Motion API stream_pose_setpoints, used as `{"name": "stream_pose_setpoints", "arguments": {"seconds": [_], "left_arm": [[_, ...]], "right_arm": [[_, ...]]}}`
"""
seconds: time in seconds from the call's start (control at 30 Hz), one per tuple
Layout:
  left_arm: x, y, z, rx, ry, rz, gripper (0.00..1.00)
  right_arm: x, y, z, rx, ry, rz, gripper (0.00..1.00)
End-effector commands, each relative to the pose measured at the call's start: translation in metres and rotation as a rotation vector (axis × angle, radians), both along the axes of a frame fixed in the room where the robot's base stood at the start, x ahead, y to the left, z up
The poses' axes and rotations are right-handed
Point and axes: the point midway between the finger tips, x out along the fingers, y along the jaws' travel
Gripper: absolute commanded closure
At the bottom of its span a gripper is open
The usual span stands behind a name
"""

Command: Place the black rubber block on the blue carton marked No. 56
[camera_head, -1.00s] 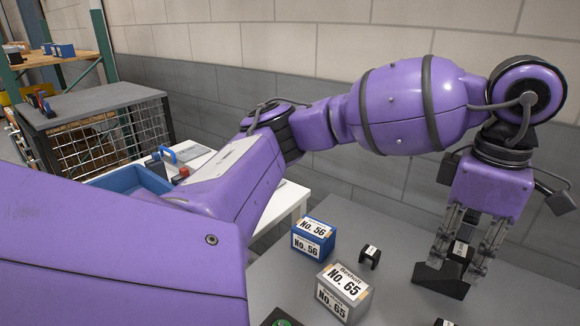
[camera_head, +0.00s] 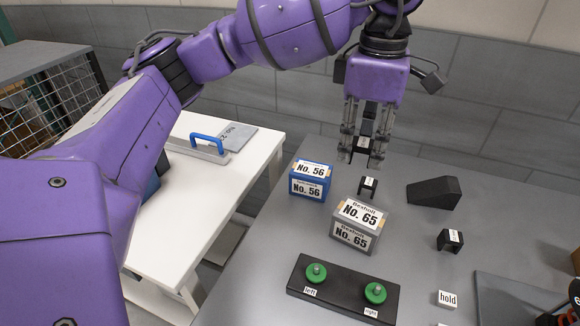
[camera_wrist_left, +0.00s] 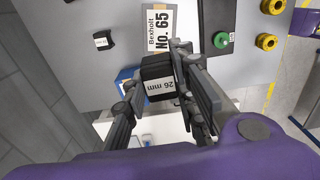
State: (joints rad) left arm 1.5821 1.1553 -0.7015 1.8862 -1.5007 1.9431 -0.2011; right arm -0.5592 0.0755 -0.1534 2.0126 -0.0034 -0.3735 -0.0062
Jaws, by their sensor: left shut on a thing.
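My left gripper (camera_head: 362,152) is shut on a black block (camera_head: 365,137) and holds it above the table. In the left wrist view, the gripper (camera_wrist_left: 160,118) grips this block (camera_wrist_left: 158,72), whose white label reads 26 mm. The blue carton marked No. 56 (camera_head: 311,181) stands on the grey table, with a white label on its top and front. In the head view the gripper is up and to the right of the carton. In the wrist view the carton (camera_wrist_left: 124,76) is mostly hidden behind the held block. My right gripper is not in view.
A grey carton No. 65 (camera_head: 357,224) stands just right of the blue one. Small black blocks (camera_head: 368,186) and (camera_head: 450,240), a black wedge (camera_head: 433,192) and a button box (camera_head: 343,290) are on the table. A white side table (camera_head: 192,222) is at left.

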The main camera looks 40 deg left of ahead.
Motion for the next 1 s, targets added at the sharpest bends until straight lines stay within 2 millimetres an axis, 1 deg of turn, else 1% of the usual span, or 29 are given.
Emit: {"name": "stream_pose_setpoints", "arguments": {"seconds": [0.17,0.27,0.57,0.6,0.7,0.83,1.0], "left_arm": [[0.002,0.007,-0.001,0.0,0.001,-0.01,1.0],[0.006,0.019,-0.006,0.0,0.004,-0.024,1.0],[0.039,0.082,-0.037,0.0,0.004,-0.023,1.0],[0.044,0.091,-0.042,0.002,0.005,-0.023,1.0],[0.05,0.104,-0.064,0.001,0.007,-0.026,1.0],[0.058,0.116,-0.082,0.0,0.004,-0.029,1.0],[0.062,0.122,-0.091,-0.001,0.002,-0.03,1.0]], "right_arm": [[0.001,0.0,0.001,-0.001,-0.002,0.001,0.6],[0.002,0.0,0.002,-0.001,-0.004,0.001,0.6],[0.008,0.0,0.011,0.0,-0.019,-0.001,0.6],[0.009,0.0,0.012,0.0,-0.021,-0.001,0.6],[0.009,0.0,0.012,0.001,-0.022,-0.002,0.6],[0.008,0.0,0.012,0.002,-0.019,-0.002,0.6],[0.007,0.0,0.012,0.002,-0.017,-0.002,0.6]]}}
